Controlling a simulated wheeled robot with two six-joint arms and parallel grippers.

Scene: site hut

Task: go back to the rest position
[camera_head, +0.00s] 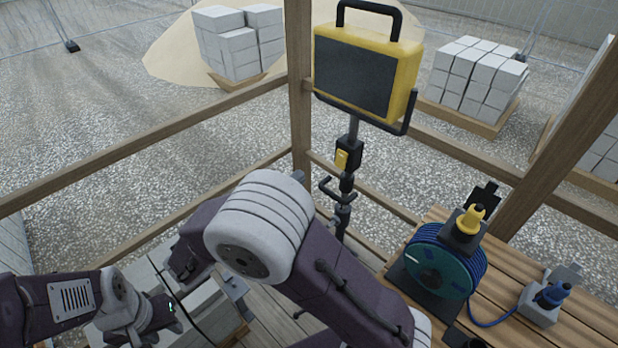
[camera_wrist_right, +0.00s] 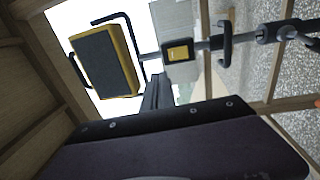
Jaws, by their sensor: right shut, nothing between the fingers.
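My left arm comes in at the lower left of the head view. Its dark left gripper (camera_head: 160,312) is over grey boxy items, and its fingers are too small and dark to read. My right arm, purple with a pale ribbed joint, crosses the middle of the head view and hides part of what lies behind it. In the right wrist view my right gripper (camera_wrist_right: 157,92) shows as dark fingers shut together, with nothing between them. It points toward the work light's stand, and the gap to it is hard to judge.
A yellow work light (camera_head: 367,72) stands on a dark pole beside a wooden post. A teal cable reel (camera_head: 440,262) and a grey socket box with a blue plug (camera_head: 545,300) sit on a slatted bench (camera_head: 500,262). Wooden rails border the hut; block stacks stand outside.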

